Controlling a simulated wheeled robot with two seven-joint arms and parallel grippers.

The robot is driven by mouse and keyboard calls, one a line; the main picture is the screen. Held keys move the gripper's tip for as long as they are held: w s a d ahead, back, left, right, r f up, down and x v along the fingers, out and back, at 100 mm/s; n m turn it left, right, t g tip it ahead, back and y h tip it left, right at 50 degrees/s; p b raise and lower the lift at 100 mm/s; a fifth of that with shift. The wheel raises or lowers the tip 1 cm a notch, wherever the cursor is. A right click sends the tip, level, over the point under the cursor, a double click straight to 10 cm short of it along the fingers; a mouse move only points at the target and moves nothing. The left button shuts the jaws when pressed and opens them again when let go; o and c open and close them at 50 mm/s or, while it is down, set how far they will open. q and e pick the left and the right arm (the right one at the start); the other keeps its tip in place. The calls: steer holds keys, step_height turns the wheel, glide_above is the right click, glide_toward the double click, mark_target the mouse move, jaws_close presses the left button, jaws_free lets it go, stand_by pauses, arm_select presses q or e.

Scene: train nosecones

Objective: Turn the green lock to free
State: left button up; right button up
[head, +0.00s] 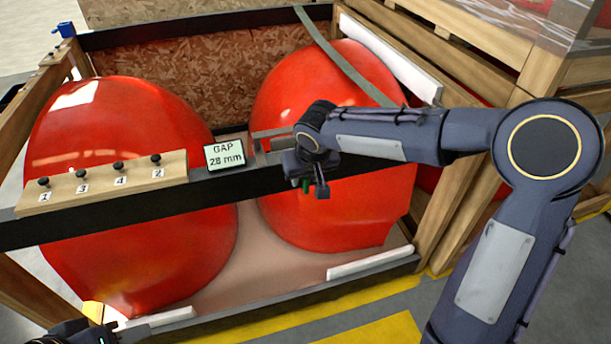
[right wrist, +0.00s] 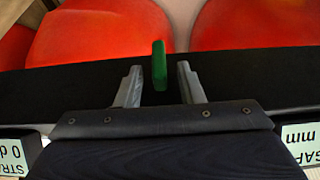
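The green lock (right wrist: 159,65) is a small green bar standing out from the black front rail (right wrist: 75,85). In the right wrist view it lies between the two grey fingers of my right gripper (right wrist: 159,72), with a visible gap on each side. The fingers are open and do not appear to touch it.
Two large red nosecones (head: 120,130) sit in a wooden crate behind the rail. A display (head: 224,155) reads GAP 28 mm. A wooden strip (head: 100,190) with several numbered black knobs lies along the rail's left. A grey strap (head: 345,65) crosses the right nosecone.

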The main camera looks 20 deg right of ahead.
jaws_close()
steer(key=shift+a, duration=0.1)
